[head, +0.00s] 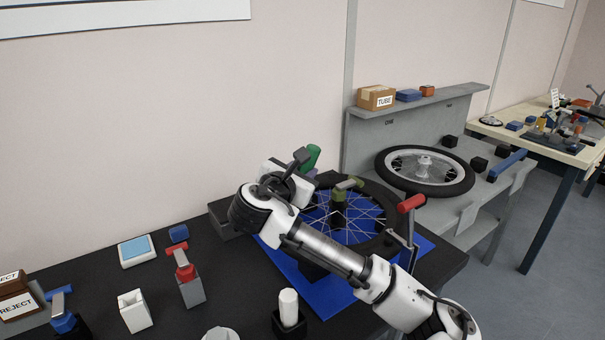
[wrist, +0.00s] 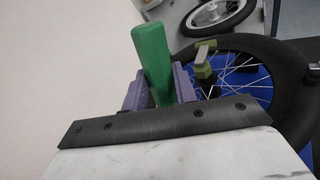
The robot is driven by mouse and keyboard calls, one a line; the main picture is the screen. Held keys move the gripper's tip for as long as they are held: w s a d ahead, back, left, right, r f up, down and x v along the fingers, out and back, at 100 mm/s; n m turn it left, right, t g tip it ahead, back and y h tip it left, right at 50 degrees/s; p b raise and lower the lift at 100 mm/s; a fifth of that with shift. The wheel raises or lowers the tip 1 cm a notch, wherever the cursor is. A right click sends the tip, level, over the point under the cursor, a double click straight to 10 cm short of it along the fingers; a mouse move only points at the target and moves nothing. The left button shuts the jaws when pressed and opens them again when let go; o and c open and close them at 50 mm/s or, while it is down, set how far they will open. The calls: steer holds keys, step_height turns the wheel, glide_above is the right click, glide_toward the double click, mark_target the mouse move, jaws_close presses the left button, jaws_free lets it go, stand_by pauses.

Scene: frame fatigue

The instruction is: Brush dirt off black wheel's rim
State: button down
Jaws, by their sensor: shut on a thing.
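The black wheel (head: 366,245) lies flat over a blue mat (head: 310,287) on the black bench. Its thin spokes show, and an olive-green piece (head: 348,184) sits at its hub. My gripper (wrist: 158,88) has purple fingers and is shut on a green handle (wrist: 152,58), likely the brush's; the green handle also shows in the head view (head: 312,156). It stands out past the fingers. My gripper is at the wheel's far left side. Any bristles are hidden, and I cannot tell whether they touch the rim. My arm covers part of the wheel.
A red-handled tool (head: 411,203) stands at the wheel's right. A grey holder (head: 190,291), a white block (head: 134,310) and a black cup with a white cylinder (head: 288,306) stand at the front left. Another wheel (head: 460,185) lies on the grey bench behind. The wall is close behind my gripper.

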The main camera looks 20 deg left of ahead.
steer(key=shift+r, duration=0.15)
steer(key=shift+r+p, duration=1.05)
steer(key=shift+r, duration=0.45)
